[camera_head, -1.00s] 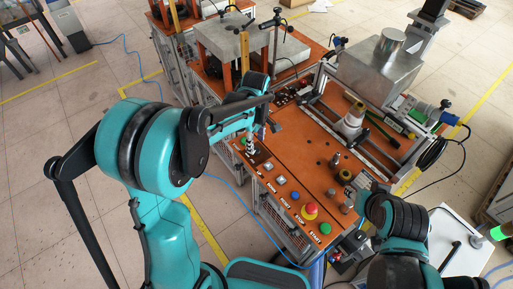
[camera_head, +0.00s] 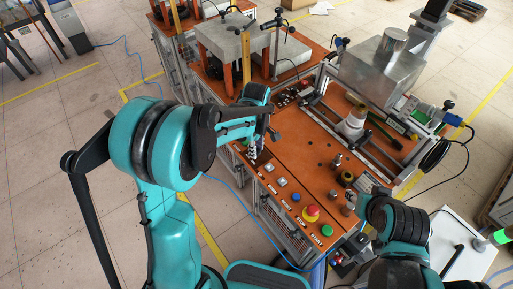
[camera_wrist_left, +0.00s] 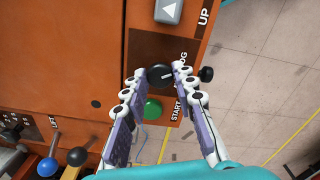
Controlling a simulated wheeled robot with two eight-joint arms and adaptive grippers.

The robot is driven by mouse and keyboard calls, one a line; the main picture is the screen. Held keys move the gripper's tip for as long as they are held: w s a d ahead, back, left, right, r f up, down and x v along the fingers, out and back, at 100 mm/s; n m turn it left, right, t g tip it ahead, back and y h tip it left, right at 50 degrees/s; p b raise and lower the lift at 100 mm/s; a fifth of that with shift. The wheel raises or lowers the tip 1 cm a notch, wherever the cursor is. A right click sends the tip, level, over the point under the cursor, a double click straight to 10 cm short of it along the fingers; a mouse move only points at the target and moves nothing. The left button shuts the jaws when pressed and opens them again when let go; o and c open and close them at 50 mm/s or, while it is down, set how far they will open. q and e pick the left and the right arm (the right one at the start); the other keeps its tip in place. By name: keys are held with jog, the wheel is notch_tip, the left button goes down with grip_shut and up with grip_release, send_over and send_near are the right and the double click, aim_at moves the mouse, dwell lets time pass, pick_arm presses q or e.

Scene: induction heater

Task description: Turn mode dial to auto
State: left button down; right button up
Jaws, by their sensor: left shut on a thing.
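The mode dial is a small black knob with a white mark (camera_wrist_left: 160,75) on the orange control panel in the left wrist view. My left gripper (camera_wrist_left: 162,74) is shut on it, a fingertip on either side. The white mark points to the right and slightly up in that view. Lettering beside the dial is partly covered by a finger, so its setting is unreadable. In the head view my left gripper (camera_head: 253,152) reaches down to the panel's far left end and hides the dial. My right arm is at lower right; its gripper cannot be made out.
A green button (camera_wrist_left: 149,109) sits close to the fingers. Along the panel are white arrow buttons (camera_head: 281,182), a blue button (camera_head: 295,197), a red stop button (camera_head: 311,211) and a green start button (camera_head: 326,230). Metal fixtures stand behind on the orange bench.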

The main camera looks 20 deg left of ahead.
pick_arm(q)
jog(key=m, duration=0.5)
jog(key=shift+m, duration=0.4)
jog(key=m, duration=0.5)
jog(key=shift+m, duration=0.7)
jog(key=c, duration=1.2)
grip_release()
